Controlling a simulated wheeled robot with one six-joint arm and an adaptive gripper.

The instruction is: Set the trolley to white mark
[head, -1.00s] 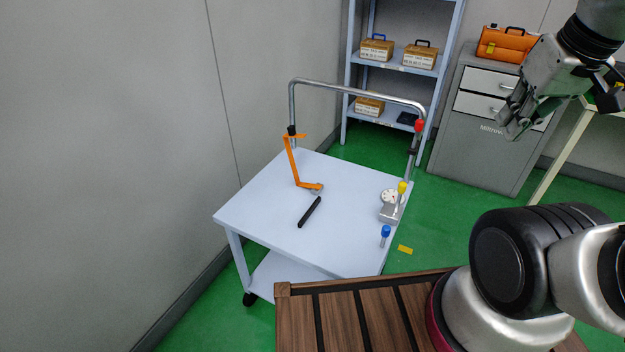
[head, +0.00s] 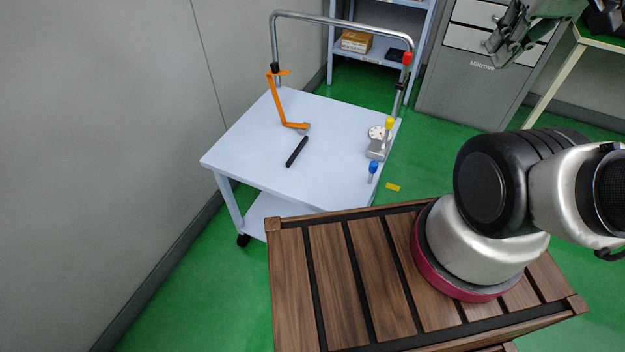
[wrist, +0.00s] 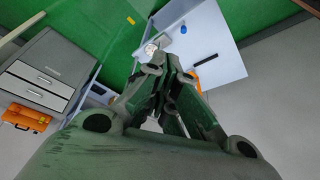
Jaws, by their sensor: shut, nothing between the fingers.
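The trolley (head: 250,160) is a pale blue-white two-shelf cart with a metal push handle (head: 340,20) at its far side. It stands close to the grey wall on the left. On its top lie an orange bent tool, a black bar, a dial gauge on a small block and a blue-capped piece. In the wrist view the trolley top (wrist: 225,60) shows beyond my fingers. My gripper (head: 495,45) is at the upper right in the head view, well apart from the trolley, and it is shut and empty (wrist: 168,62). No white mark can be made out on the floor.
A yellow mark (head: 393,187) lies on the green floor right of the trolley. The wall (head: 110,150) bounds the left side. Green floor is clear lower left.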

